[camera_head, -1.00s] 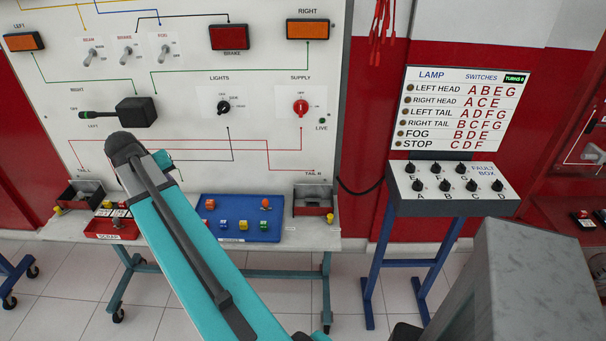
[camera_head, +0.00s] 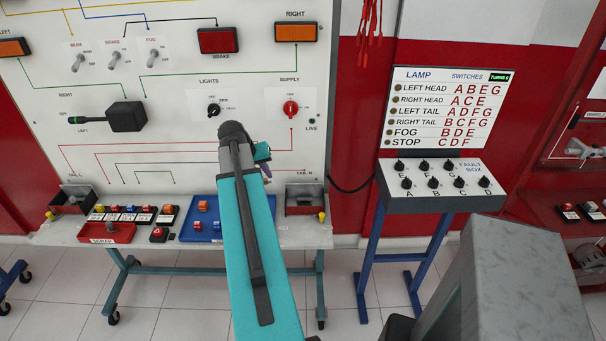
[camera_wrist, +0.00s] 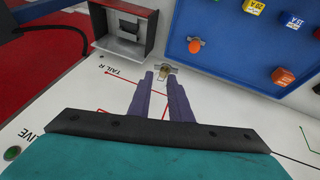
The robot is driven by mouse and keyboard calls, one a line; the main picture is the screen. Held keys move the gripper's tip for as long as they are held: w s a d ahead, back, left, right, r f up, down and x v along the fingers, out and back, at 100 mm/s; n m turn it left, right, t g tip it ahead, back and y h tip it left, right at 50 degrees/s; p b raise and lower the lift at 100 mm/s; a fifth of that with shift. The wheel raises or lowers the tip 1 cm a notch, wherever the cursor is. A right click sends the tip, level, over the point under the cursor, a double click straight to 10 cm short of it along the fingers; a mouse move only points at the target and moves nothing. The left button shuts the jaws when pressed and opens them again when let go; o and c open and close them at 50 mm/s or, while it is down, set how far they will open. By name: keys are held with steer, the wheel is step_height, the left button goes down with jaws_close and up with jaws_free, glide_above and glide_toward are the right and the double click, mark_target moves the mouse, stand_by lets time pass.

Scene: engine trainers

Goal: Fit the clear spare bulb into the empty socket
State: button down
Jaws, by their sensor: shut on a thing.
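My gripper (camera_wrist: 163,76) is shut on a small clear bulb (camera_wrist: 166,69) with a metal base, held at the fingertips in the wrist view. In the head view my arm hides most of the gripper; its fingers (camera_head: 265,168) show in front of the white board. The TAIL R lamp housing (camera_wrist: 151,32) is an open grey box, ahead and left of the bulb in the wrist view, and apart from it. It also shows in the head view (camera_head: 305,187). Its dark inside shows a block, but I cannot tell if a bulb sits there.
A blue tray (camera_wrist: 222,72) with an orange bulb (camera_wrist: 195,45) and coloured fuses lies beside the housing. Another open housing (camera_head: 72,186) stands at the bench's left, near a red scrap tray (camera_head: 122,231). The fault box (camera_head: 440,200) stands to the right.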

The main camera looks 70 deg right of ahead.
steer(key=s+d+f+m+g, duration=0.1)
steer(key=s+d, duration=0.4)
steer(key=s, duration=0.7)
steer(key=shift+s+d+f+m+p, duration=0.25)
steer(key=shift+d+f+m+p, duration=0.2)
steer(key=shift+m, duration=0.25)
steer(key=shift+f, duration=0.25)
steer(key=shift+f+b, duration=2.15)
steer(key=shift+f, duration=1.2)
steer(key=shift+a+f+b, duration=0.15)
steer(key=shift+f+b, duration=0.55)
steer(key=shift+f, duration=0.55)
steer(key=c, duration=1)
jaws_free()
steer(key=shift+c, duration=0.2)
steer(key=shift+s+r, duration=0.1)
steer(key=shift+r, duration=0.05)
